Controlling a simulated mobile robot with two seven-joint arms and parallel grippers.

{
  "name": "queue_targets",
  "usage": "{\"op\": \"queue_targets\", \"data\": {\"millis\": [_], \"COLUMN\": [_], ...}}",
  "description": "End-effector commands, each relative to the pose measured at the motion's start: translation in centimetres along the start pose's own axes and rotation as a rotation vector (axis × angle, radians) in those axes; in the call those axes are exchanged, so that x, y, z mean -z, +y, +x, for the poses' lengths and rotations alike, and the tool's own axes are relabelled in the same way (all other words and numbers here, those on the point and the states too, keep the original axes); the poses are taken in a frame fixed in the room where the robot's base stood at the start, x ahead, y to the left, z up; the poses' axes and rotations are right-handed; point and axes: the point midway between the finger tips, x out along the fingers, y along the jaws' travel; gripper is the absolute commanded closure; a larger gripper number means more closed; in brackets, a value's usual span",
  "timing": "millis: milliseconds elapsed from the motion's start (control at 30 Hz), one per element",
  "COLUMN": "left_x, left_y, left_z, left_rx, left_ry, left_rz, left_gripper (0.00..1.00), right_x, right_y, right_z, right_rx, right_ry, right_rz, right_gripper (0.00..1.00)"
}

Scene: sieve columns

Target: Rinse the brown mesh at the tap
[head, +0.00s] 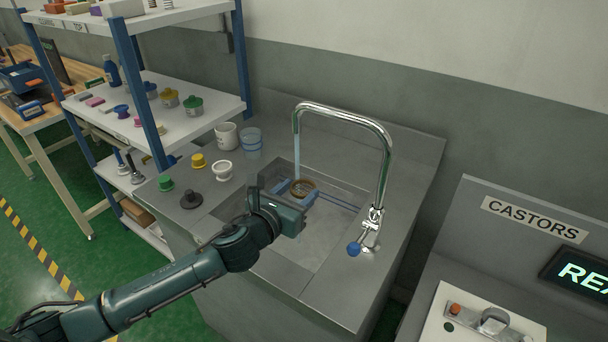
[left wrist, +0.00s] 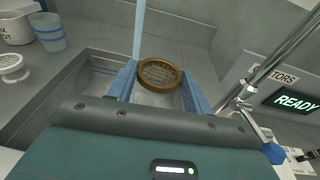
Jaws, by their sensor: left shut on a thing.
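The brown mesh (head: 304,182) is a round sieve with a brown rim. My left gripper (head: 300,190) is shut on it and holds it over the sink basin, under the spout of the tap (head: 385,150). In the left wrist view the brown mesh (left wrist: 158,75) sits between the two blue fingers. A pale blue stream of water (head: 297,150) falls from the spout towards the mesh. In the left wrist view the stream (left wrist: 138,30) comes down by the mesh's left far side; I cannot tell whether it strikes the mesh. My right gripper is out of view.
The blue tap knob (head: 354,249) is right of the basin (head: 325,235). A white mug (head: 227,135), a clear blue-banded cup (head: 251,142) and several small colored pieces stand left of it. Shelves (head: 170,105) rise further left. The castors station (head: 530,240) is at right.

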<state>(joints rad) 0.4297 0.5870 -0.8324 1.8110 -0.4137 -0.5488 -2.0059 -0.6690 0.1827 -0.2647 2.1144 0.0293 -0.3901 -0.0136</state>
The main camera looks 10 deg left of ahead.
Motion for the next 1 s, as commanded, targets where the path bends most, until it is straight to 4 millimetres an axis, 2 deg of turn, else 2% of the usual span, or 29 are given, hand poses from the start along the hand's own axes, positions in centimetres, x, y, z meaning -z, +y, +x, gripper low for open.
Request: {"op": "queue_targets", "data": {"millis": [500, 1000], "left_x": [0.5, 0.6], "left_y": [-1.8, -1.9], "left_z": [-3.6, -3.9], "left_rx": [0.0, -0.001], "left_ry": [0.001, 0.0], "left_rz": [0.0, 0.0], "left_gripper": [0.72, 0.72], "right_x": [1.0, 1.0], "right_y": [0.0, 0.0], "right_z": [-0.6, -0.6], "right_rx": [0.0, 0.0], "right_ry": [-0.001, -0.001], "right_rz": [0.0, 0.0], "right_gripper": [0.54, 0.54]}}
